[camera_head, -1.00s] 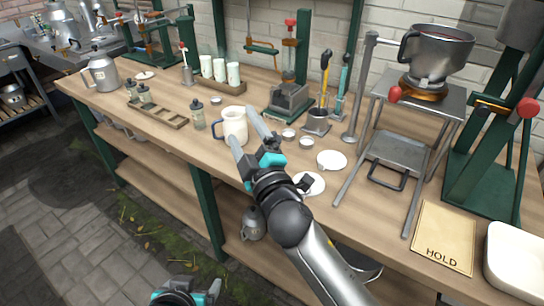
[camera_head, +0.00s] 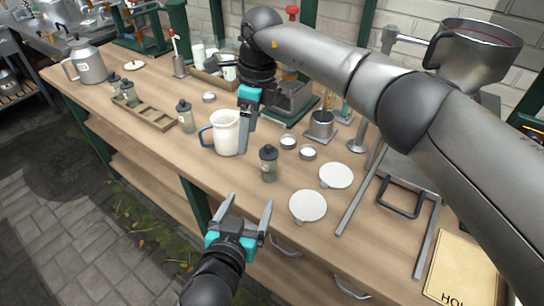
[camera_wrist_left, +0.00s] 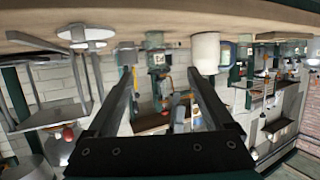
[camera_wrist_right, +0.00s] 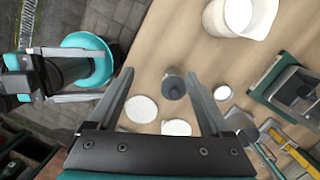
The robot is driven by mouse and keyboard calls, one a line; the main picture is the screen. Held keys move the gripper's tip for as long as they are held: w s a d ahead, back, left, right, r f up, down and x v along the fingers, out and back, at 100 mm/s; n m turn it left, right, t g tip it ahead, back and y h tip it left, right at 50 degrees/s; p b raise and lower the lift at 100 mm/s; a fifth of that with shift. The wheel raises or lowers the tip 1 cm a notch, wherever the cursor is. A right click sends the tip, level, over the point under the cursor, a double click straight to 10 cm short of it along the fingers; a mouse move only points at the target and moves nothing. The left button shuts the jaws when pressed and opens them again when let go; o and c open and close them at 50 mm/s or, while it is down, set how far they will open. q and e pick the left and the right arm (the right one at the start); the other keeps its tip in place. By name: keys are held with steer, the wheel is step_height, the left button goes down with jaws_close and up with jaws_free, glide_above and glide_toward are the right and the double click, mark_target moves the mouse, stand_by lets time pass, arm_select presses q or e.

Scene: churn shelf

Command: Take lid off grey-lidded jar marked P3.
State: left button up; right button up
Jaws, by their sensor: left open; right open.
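A small jar with a dark grey lid (camera_head: 269,160) stands upright on the bench, right of the cream mug; its lid is on and its marking is too small to read. It shows from above in the right wrist view (camera_wrist_right: 173,86). Another grey-lidded jar (camera_head: 186,118) stands left of the mug, and two more (camera_head: 127,92) are at the wooden tray. My right gripper (camera_head: 247,138) is open and empty, above the bench between mug and nearest jar. My left gripper (camera_head: 247,210) is open and empty at the bench's front edge, apart from the jar.
The cream mug (camera_head: 226,132) stands close to my right gripper. A metal stand (camera_head: 402,195) and HOLD board (camera_head: 462,272) are further right. Bench in front of the jar is clear.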

mark_target(267, 170)
steer(key=shift+h, duration=0.8)
steer(key=d, duration=0.1)
steer(key=w+d+r, duration=0.1)
steer(key=d, duration=0.2)
steer(key=shift+w+r, duration=0.35)
steer(key=shift+d+r, duration=0.1)
steer(key=shift+d, duration=0.15)
arm_select(q)
steer(key=x, duration=1)
steer(key=d+r+x, duration=0.1)
steer(key=x, duration=0.5)
steer(key=shift+w+r, duration=0.1)
arm_select(e)
steer(key=shift+a, duration=0.1)
arm_select(q)
steer(key=shift+c, duration=0.3)
jaws_close()
